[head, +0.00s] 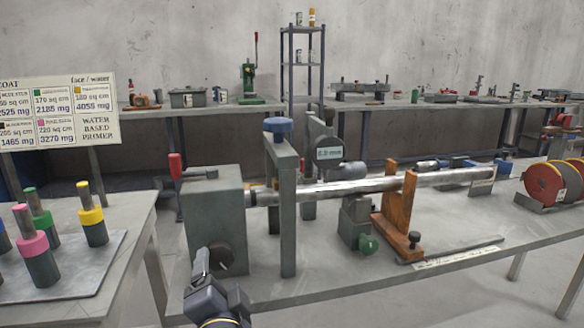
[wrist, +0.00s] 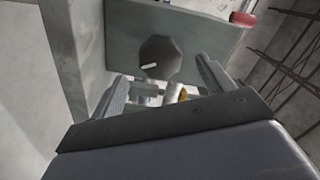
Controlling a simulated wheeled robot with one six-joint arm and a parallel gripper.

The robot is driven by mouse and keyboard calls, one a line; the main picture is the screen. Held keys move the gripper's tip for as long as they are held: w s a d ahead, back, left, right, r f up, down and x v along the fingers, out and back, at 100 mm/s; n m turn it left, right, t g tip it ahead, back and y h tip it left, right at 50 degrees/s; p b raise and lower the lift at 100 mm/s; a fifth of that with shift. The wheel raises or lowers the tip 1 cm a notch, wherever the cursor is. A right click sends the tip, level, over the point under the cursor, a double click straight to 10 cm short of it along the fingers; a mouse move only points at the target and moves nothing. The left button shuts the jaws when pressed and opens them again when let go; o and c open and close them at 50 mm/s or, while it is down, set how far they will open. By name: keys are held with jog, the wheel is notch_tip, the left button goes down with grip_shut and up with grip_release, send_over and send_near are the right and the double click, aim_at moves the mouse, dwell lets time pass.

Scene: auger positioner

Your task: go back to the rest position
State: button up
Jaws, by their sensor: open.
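My gripper (head: 219,280) is low in the head view, in front of the grey-green headstock box (head: 212,205) of the positioner. In the wrist view my gripper (wrist: 162,74) has its two fingers spread wide, with nothing held between them. A dark octagonal knob (wrist: 160,60) with a white pointer mark faces the fingers, on the face of the box. The knob also shows in the head view (head: 220,257), just beyond the fingers. I cannot tell for sure whether a finger touches it. A long metal shaft (head: 345,188) runs right from the box.
A green clamp frame (head: 287,210), an orange stand (head: 398,215) and a red reel (head: 545,185) stand on the bench (head: 330,280). A side table (head: 100,300) at left holds several colour-banded pegs. Open floor lies between table and bench.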

aim_at(218, 259)
jog(key=x, duration=0.6)
jog(key=shift+w+r+b, duration=0.1)
jog(key=shift+w+b, duration=0.2)
jog(key=n+p, duration=0.2)
jog(key=shift+s+r+n, duration=0.15)
jog(key=shift+n, duration=0.15)
jog(key=n+p, duration=0.3)
jog(key=n, duration=0.1)
jog(key=n+p, duration=0.6)
jog(key=v, duration=0.9)
jog(key=shift+f, duration=0.25)
jog(key=shift+s, duration=0.15)
